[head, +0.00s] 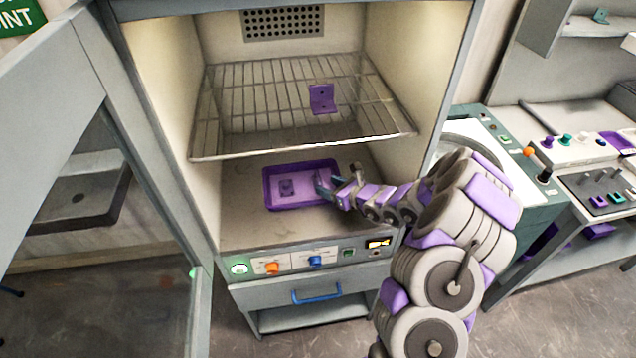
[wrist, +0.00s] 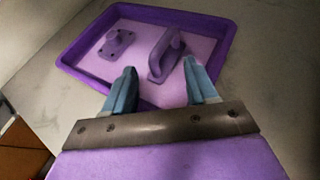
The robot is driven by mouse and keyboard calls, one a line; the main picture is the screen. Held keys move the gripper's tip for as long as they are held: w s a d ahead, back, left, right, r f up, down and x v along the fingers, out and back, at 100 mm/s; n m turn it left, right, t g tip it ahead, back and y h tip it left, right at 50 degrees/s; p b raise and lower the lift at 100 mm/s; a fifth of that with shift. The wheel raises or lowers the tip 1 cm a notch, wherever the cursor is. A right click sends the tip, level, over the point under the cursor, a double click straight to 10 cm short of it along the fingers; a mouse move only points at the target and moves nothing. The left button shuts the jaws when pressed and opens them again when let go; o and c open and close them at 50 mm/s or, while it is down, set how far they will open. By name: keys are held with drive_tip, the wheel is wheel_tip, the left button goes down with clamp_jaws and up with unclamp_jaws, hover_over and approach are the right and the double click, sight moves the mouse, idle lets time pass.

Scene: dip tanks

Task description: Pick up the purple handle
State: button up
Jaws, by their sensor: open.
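The purple handle (wrist: 160,58), a bar with raised ends, lies in a shallow purple tray (wrist: 172,14) in the wrist view. The tray (head: 266,192) stands on the floor of the open cabinet in the head view. My gripper (wrist: 161,90) is open and empty. Its two blue fingertips are at the near side of the tray, one on each side of the handle's near end in the picture; I cannot tell the height gap. In the head view my gripper (head: 328,184) is at the tray's right side and partly hides its contents.
A wire rack (head: 240,110) spans the cabinet above, holding a purple bracket (head: 322,98). The cabinet door (head: 60,100) stands open at left.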

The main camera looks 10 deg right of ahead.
sight(318, 180)
drive_tip(key=shift+x, duration=1.45)
drive_tip(key=shift+c, duration=0.2)
clamp_jaws()
